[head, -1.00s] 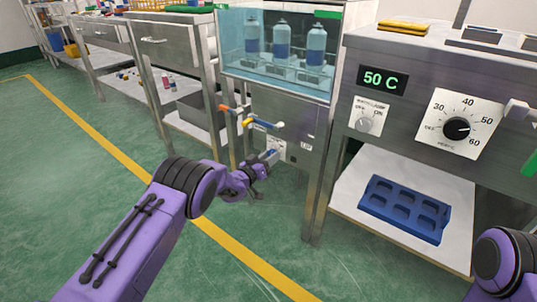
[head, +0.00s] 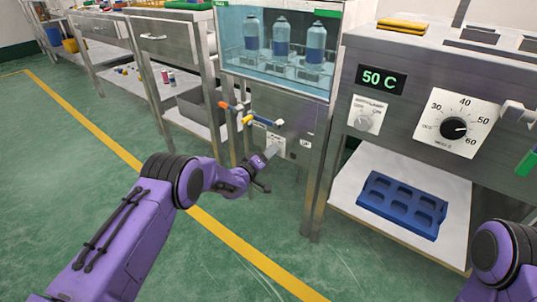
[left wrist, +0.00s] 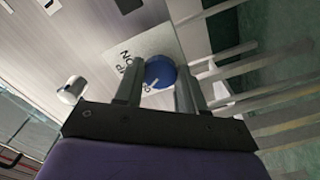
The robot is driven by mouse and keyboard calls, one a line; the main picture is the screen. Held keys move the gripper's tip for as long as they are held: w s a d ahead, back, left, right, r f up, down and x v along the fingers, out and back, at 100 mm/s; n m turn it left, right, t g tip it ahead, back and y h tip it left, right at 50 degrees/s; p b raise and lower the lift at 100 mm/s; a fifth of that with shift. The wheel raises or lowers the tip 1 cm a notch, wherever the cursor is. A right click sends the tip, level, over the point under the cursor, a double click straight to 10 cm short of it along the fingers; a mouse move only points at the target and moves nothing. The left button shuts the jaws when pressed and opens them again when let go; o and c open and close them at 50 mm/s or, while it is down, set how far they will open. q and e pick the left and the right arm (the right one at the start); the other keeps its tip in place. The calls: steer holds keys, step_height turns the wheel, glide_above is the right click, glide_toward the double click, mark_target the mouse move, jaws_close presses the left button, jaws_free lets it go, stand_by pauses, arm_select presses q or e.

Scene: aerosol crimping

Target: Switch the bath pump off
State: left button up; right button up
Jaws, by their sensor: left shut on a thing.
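The bath is a glass-fronted tank (head: 275,72) of blue water on a steel cabinet, with three blue-banded cans inside. On the cabinet front is a white switch plate (head: 277,142); in the left wrist view the plate (left wrist: 135,60) carries lettering that includes ON. A round blue knob (left wrist: 160,73) sits on it. My left gripper (head: 268,156) is at this plate in the head view. In the left wrist view its fingers (left wrist: 158,85) are on either side of the knob, shut on it. The knob's exact pointing is unclear. My right gripper is out of view.
The green floor is clear.

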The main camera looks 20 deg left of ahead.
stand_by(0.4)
arm_select(q)
steer(key=o, duration=1.1)
steer(key=shift+c, duration=0.2)
steer(key=p+v, duration=0.4)
steer(key=v, duration=0.6)
steer(key=shift+s, duration=0.3)
steer(key=shift+a, duration=0.1)
